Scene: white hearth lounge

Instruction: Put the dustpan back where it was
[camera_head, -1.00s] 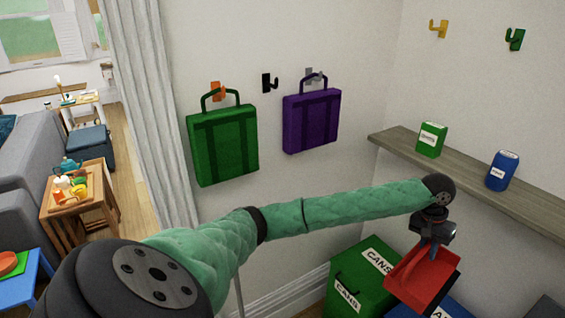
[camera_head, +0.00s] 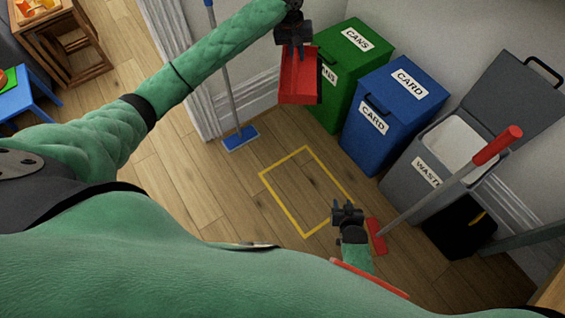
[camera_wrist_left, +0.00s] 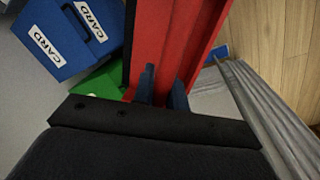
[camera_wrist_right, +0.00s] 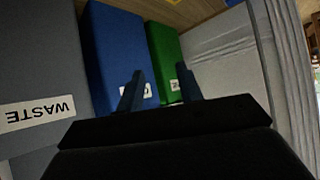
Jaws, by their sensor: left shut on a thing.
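My left gripper (camera_head: 293,42) is shut on the red dustpan (camera_head: 299,82) and holds it in the air, in front of the green bin in the head view. In the left wrist view, the dustpan (camera_wrist_left: 176,45) runs up from between the dark fingers (camera_wrist_left: 163,88). My right gripper (camera_head: 347,212) is low in the head view, near a corner of the yellow outline (camera_head: 283,207) on the floor. In the right wrist view its fingers (camera_wrist_right: 160,90) stand apart with nothing between them. The floor inside the outline is bare.
Green (camera_head: 352,50), blue (camera_head: 400,85) and grey (camera_head: 447,140) bins stand along the wall; the grey lid is open. A red-gripped broom (camera_head: 430,190) leans near a black box (camera_head: 455,228). A blue mop (camera_head: 240,138) stands by the curtain.

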